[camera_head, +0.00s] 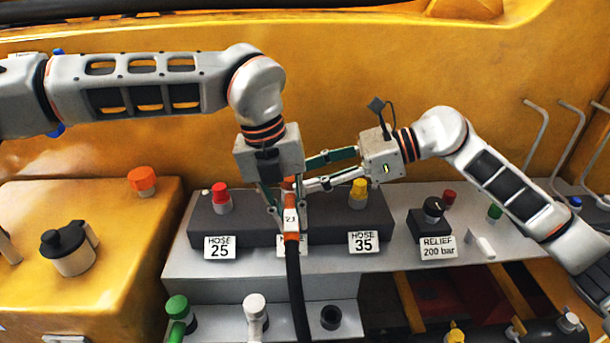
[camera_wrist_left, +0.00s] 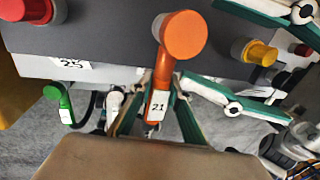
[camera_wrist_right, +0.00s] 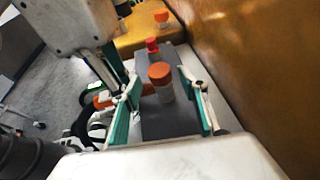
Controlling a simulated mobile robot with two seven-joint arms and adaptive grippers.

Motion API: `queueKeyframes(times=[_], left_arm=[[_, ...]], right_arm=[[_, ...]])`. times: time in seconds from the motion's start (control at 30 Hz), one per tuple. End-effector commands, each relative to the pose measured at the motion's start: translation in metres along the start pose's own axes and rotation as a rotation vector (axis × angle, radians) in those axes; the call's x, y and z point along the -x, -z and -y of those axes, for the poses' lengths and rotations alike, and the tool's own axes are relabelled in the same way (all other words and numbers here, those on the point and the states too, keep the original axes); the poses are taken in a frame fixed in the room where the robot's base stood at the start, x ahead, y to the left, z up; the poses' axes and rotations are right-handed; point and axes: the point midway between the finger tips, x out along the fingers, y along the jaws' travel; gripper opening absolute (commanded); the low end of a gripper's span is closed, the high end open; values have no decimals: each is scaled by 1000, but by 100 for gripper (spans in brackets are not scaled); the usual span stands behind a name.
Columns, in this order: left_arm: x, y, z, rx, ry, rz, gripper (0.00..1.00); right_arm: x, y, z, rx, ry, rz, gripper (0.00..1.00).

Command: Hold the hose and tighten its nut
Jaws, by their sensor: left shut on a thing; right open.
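The hose (camera_head: 297,285) is black with an orange end tagged 21 (camera_wrist_left: 156,108). It hangs down over the front of the grey block's middle port. My left gripper (camera_head: 289,220) points down and is shut on the orange end; its green fingers flank it in the left wrist view. The nut, a round orange cap (camera_wrist_left: 184,36), tops the hose end and shows with a silvery collar in the right wrist view (camera_wrist_right: 160,74). My right gripper (camera_head: 308,174) comes from the right, open, with its fingers (camera_wrist_right: 161,105) on either side of the nut. Contact cannot be told.
A red-capped port (camera_head: 221,198) labelled HOSE 25 and a yellow-capped port (camera_head: 359,194) labelled HOSE 35 flank the middle. A relief knob (camera_head: 433,210) stands right. Green (camera_head: 177,310) and white (camera_head: 255,310) hose ends sit below. A yellow wall rises behind.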

Motion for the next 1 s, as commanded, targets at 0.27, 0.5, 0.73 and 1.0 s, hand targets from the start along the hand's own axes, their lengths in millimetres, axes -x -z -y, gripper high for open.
queueKeyframes(times=[0.27, 0.5, 0.73, 1.0], left_arm=[[0, 0, 0, 1, 0, 0, 0], [0, 0, 0, 1, 0, 0, 0], [0, 0, 0, 1, 0, 0, 0], [0, 0, 0, 0, 0, 0, 0]], right_arm=[[-11, 0, 0, 1, 1, 0, 43], [-11, 0, 0, 1, 1, 0, 28], [-11, 0, 0, 1, 1, 0, 5], [-12, 3, -3, -32, 86, -10, 5]])
